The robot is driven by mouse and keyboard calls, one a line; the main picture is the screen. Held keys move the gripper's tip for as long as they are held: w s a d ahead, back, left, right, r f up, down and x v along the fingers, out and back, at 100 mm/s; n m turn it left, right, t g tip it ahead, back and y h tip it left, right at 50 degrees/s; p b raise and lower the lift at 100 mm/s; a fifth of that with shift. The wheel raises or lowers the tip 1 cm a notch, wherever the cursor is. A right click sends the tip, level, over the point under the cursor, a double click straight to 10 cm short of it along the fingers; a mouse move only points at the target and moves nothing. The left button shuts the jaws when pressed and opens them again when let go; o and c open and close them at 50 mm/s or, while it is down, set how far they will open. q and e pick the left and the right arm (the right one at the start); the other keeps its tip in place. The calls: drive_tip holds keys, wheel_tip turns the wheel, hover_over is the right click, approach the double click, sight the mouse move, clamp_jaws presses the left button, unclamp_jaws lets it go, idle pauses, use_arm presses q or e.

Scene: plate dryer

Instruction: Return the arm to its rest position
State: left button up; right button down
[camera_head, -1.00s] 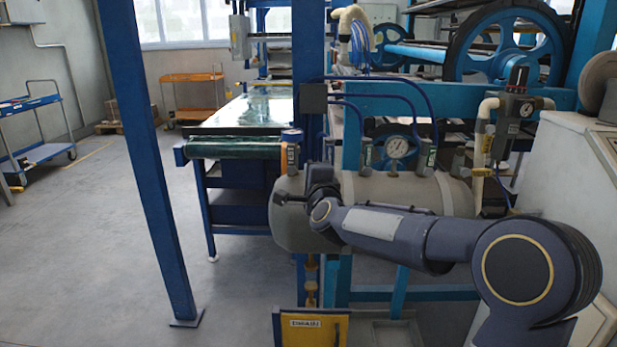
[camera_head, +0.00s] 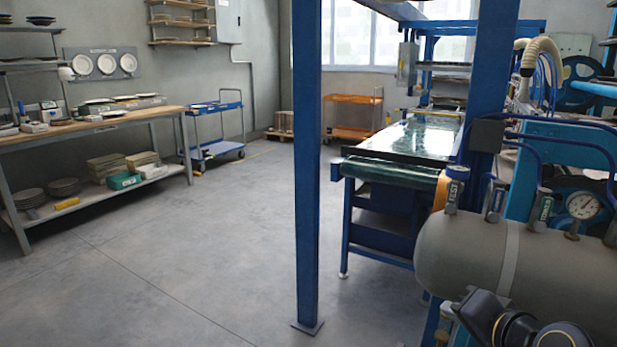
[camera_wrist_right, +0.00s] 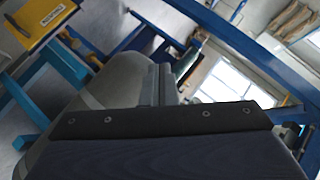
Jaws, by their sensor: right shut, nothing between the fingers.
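My right gripper (camera_head: 452,311) is at the bottom right of the head view, low in front of the grey cylindrical tank (camera_head: 470,250). Only the dark hand and part of the wrist show there; the rest of my right arm is cut off by the frame edge. In the right wrist view my right gripper (camera_wrist_right: 160,83) has its fingers together with nothing between them. The tank (camera_wrist_right: 110,85) lies behind the fingers in that view. I cannot tell the exact gap between gripper and tank. My left gripper is not in view.
A blue post (camera_head: 307,170) stands mid-floor. A blue-framed table (camera_head: 420,140) with a green roller is behind the tank. A pressure gauge (camera_head: 583,205) and valves sit on top of the tank. A shelf bench (camera_head: 95,130) stands left. The grey floor (camera_head: 190,270) between is clear.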

drive_tip(key=s+a+f+n+g+y, duration=0.1)
drive_tip(key=s+a+f+n+g, duration=0.2)
drive_tip(key=s+f, duration=0.5)
drive_tip(key=s+a+f+n+g, duration=0.1)
drive_tip(key=s+f+n+g, duration=0.3)
drive_tip(key=s, duration=0.8)
wheel_tip(320, 180, up, 23)
drive_tip(key=p, duration=2.2)
drive_tip(key=shift+w+f, duration=0.2)
drive_tip(key=shift+w, duration=0.2)
drive_tip(key=shift+a, duration=0.1)
